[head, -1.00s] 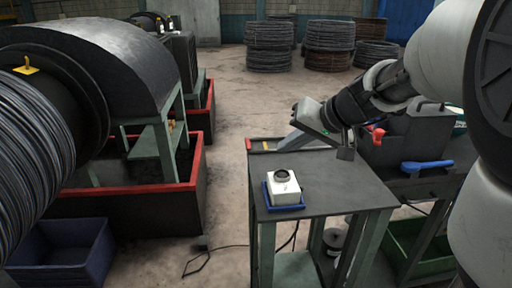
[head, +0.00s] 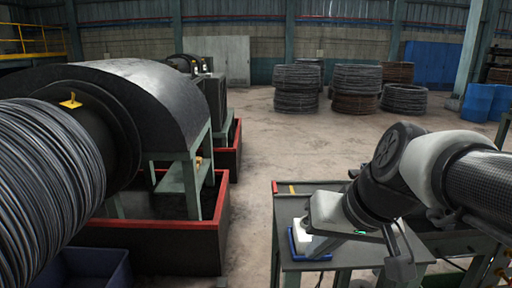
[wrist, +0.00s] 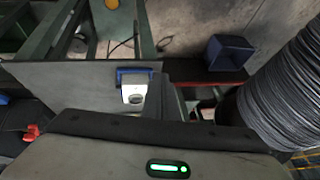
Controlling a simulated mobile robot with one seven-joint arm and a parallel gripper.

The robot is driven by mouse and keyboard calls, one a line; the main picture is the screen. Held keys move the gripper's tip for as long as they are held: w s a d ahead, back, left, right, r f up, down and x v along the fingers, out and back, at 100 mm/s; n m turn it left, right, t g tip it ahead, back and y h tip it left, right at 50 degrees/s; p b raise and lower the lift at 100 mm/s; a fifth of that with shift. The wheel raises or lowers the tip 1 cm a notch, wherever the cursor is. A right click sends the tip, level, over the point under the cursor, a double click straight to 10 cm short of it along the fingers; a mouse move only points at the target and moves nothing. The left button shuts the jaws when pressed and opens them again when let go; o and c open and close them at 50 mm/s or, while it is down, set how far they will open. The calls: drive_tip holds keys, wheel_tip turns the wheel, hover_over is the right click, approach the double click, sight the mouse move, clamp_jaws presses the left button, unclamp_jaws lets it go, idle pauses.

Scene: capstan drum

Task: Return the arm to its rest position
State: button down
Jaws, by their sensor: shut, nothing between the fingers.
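My gripper (head: 325,212) hangs at the end of my bent arm, over the table (head: 345,256) on the right in the head view. Its fingers are shut and empty; they are hard to make out in the head view. In the wrist view the dark end of the gripper (wrist: 161,95) shows beside a white block (wrist: 132,94) with a dark ring on top. The block sits by a blue tray (wrist: 135,71) on the table, apart from the gripper. In the head view my gripper hides most of the block and tray.
A large dark drum wound with wire (head: 45,185) and its curved guard (head: 150,95) stand on the left over a red-edged trough (head: 150,245). A blue bin (head: 95,268) is in front. Wire coils (head: 355,88) stand at the back. The middle floor is clear.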

drive_tip(key=s+d+f+h, duration=0.2)
drive_tip(key=s, duration=0.4)
wheel_tip(320, 180, up, 13)
drive_tip(key=s+p, duration=0.1)
drive_tip(key=p, duration=1.2)
drive_tip(key=shift+d+h, duration=0.3)
